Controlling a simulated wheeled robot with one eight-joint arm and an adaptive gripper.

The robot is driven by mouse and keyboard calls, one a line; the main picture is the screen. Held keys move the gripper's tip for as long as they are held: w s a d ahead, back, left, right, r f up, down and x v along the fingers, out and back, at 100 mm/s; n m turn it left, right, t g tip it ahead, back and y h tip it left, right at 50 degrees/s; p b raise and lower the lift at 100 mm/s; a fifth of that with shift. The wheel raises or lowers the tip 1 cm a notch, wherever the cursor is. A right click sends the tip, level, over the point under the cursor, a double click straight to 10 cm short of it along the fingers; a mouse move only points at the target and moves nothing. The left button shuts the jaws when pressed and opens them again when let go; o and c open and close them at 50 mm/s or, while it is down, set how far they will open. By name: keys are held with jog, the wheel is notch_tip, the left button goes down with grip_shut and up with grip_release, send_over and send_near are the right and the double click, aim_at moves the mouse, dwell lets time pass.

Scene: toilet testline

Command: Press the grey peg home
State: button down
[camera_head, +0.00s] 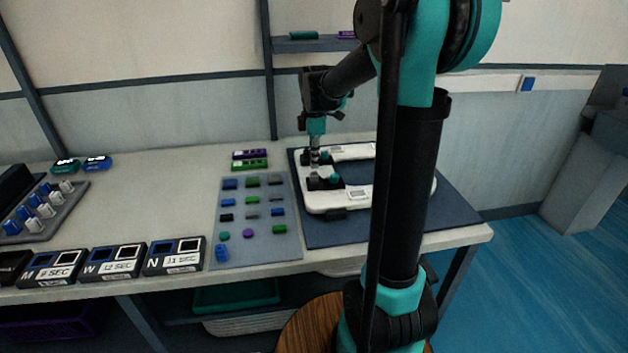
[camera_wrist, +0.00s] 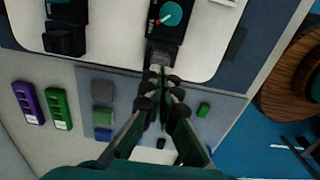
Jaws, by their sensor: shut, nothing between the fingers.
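A white U-shaped seat part (camera_head: 340,199) lies on a dark blue mat (camera_head: 455,212) and carries black blocks. My gripper (camera_head: 315,160) points down over its left side; in the wrist view its fingertips (camera_wrist: 160,78) are together and empty. A small grey piece (camera_wrist: 160,57), which may be the grey peg, shows just beyond the fingertips, at the end of a black block with a teal dial (camera_wrist: 171,14). The fingertips partly cover that spot, so I cannot tell whether they touch it or how deep it sits.
A grey parts mat (camera_head: 285,250) with several small coloured pieces lies left of the seat part. Black timer-like boxes (camera_head: 112,262) line the front edge. The table's left middle (camera_head: 160,195) is clear.

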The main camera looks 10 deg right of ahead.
jog(key=shift+f, duration=1.2)
dwell(0.6)
jog(key=shift+r, duration=0.1)
dwell(0.4)
notch_tip(320, 180, up, 8)
dwell(0.8)
